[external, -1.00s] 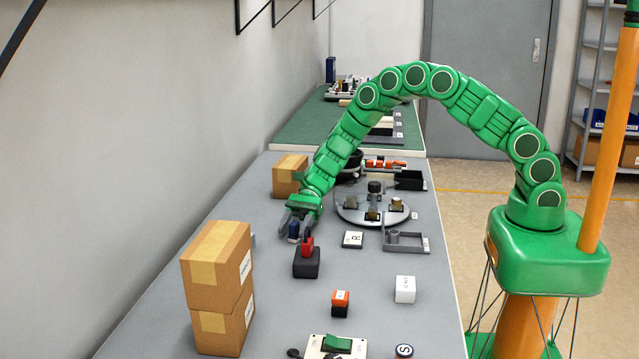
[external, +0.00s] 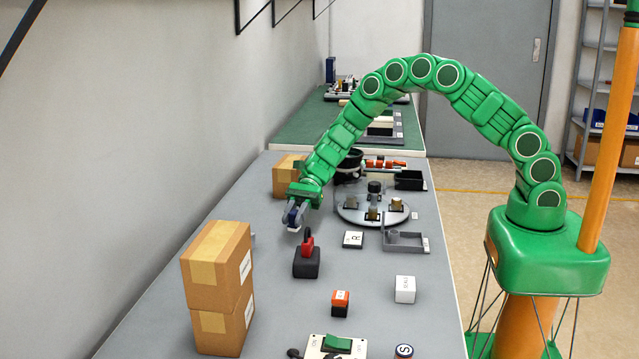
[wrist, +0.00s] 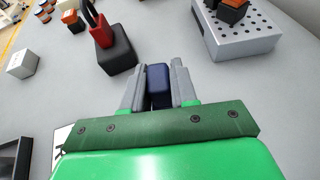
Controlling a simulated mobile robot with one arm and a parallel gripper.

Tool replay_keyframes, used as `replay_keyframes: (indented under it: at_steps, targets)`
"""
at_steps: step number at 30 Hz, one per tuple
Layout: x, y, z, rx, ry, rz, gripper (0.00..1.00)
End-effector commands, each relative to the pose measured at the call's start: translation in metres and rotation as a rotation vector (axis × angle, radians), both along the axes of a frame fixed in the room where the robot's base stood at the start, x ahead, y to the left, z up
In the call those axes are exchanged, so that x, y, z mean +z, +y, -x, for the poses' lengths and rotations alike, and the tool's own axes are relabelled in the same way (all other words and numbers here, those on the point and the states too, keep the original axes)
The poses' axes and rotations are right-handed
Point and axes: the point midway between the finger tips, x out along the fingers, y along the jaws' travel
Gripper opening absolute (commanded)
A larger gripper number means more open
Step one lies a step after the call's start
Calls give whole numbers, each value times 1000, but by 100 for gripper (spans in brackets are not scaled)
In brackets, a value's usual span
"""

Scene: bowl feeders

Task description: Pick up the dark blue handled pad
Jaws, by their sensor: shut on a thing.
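The dark blue handled pad (wrist: 158,85) is between the two grey fingers of my gripper (wrist: 158,80) in the wrist view; only its blue upper part shows clearly there. In the external view, my gripper (external: 296,218) is shut on the pad (external: 292,218), which hangs tilted, with a pale area at its lower end. The gripper is behind and slightly left of a black block with a red handle (external: 306,262). The fingers hide part of the pad.
Cardboard boxes (external: 218,270) are stacked at the left, and another box (external: 287,175) stands behind my gripper. A round turntable (external: 352,212) is to the right. A white cube (external: 405,289) and an orange-black block (external: 340,303) stand nearer. Bare grey table (external: 260,310) lies between.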

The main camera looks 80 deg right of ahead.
Motion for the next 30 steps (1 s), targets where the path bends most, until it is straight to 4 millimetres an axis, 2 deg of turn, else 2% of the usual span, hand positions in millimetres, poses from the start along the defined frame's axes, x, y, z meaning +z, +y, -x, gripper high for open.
replay_keyframes:
  at_steps: [15,21,30]
  targets:
    - [60,-5,51,2,1,-1,0]
    - [73,-9,83,0,2,-2,0]
    - [90,-13,121,1,1,-2,0]
